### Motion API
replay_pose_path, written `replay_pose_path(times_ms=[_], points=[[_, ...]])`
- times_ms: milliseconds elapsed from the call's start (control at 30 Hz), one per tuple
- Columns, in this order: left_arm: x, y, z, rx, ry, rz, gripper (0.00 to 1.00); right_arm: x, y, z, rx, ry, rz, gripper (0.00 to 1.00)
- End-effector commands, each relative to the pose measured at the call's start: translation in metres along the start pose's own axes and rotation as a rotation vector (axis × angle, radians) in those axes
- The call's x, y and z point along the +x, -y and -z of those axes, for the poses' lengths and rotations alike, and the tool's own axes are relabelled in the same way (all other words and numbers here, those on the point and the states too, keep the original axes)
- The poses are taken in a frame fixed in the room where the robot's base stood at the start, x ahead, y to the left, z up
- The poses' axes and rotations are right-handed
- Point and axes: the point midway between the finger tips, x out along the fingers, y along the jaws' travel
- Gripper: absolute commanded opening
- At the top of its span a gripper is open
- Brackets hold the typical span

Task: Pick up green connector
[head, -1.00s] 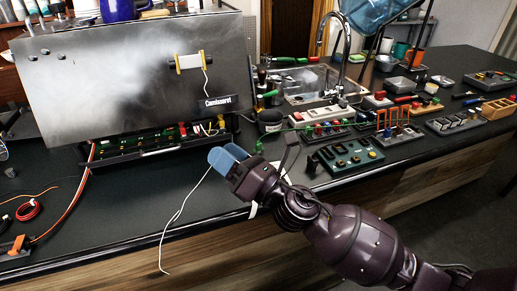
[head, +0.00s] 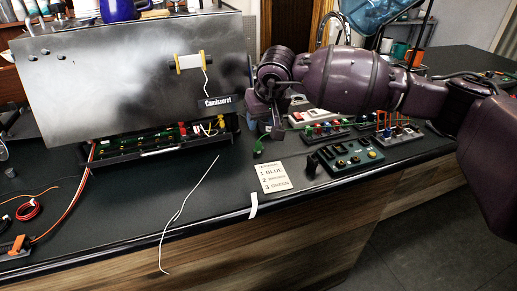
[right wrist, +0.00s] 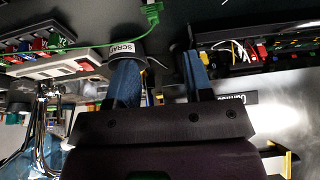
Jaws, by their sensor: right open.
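The green connector (head: 257,153) lies on the dark bench just right of the open brewer housing. It also shows at the top of the right wrist view (right wrist: 152,12), with a green cable running from it to the left. My right gripper (head: 266,127) points down a little above and behind the connector in the head view. In the right wrist view its two blue fingers (right wrist: 160,68) are apart with nothing held between them, and the connector lies beyond their tips. My left gripper is not in view.
A cup marked SCRAP (right wrist: 124,50) stands close by one finger. The brewer's metal panel (head: 125,75) rises at left above a tray of boards (head: 150,150). A paper list (head: 273,176) and a green button board (head: 345,157) lie nearby. A white cable (head: 185,210) hangs over the front edge.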

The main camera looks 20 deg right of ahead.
Motion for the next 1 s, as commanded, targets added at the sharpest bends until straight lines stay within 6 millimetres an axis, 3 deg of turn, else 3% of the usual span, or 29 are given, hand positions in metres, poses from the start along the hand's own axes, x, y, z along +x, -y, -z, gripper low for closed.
replay_pose_path(times_ms=[167,433,733,1000], points=[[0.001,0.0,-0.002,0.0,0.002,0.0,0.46,0.009,-0.007,0.003,-0.015,-0.003,-0.032,0.47],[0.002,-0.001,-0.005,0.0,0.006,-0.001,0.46,0.047,-0.007,0.002,-0.012,0.0,-0.027,0.47],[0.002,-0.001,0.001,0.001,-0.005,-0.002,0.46,0.066,-0.007,-0.001,-0.013,-0.001,-0.026,0.47],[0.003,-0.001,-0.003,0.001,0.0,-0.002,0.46,0.102,-0.009,-0.005,-0.012,-0.002,-0.026,0.47]])
